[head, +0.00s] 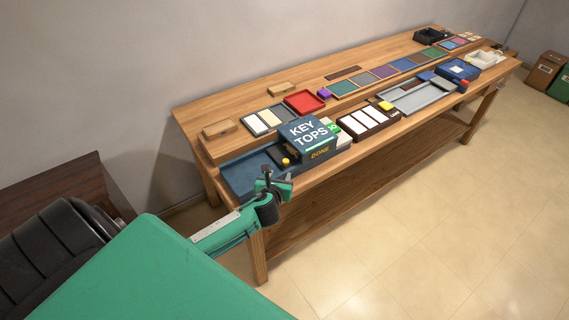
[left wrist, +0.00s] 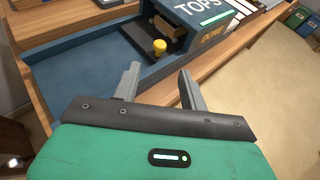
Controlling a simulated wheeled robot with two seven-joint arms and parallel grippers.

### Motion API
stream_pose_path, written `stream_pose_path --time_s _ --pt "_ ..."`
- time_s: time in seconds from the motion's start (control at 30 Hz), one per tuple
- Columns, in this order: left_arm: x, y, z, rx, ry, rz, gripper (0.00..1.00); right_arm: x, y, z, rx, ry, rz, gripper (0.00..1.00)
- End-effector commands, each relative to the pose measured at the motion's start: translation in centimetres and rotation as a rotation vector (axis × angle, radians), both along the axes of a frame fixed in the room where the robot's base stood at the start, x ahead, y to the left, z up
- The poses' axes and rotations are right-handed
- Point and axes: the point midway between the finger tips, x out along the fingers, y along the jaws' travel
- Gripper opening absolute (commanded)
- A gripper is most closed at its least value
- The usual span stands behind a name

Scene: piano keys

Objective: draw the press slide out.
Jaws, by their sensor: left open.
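The blue press (head: 308,137), marked KEY TOPS and DONE, stands at the near left end of the bench. Its dark press slide (left wrist: 140,44) lies on a blue bed and runs under the press housing. A yellow knob (left wrist: 160,47) stands upright on the slide; it also shows in the head view (head: 285,162). My left gripper (head: 274,179) is at the bench's near edge, just in front of the knob. In the left wrist view its two fingers (left wrist: 159,72) are apart and empty, with the knob beyond the tips. My right gripper is not in view.
The blue tray bed (head: 240,178) left of the slide is bare. Right of the press is a dark holder (head: 369,120) with white keys. Behind it is a red tray (head: 304,103). Floor (head: 400,230) in front of the bench is clear.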

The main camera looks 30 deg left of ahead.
Motion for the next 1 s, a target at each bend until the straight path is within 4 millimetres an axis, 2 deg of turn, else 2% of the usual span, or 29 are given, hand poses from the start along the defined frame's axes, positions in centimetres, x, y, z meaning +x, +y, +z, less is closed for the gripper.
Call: stream_pose_path --time_s 0.3,0.53,0.73,1.0 --pt "4.5 1.9 -1.9 -0.003 0.001 0.003 0.43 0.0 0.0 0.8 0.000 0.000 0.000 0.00" --pt "7.2 2.9 -3.2 -0.005 0.000 0.003 0.43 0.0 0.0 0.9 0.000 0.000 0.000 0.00" --pt "8.5 3.5 -3.8 -0.002 0.000 0.003 0.43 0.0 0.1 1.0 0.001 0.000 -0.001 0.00" --pt "8.8 3.6 -4.0 -0.003 0.000 0.001 0.43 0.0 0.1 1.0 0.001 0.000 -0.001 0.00"
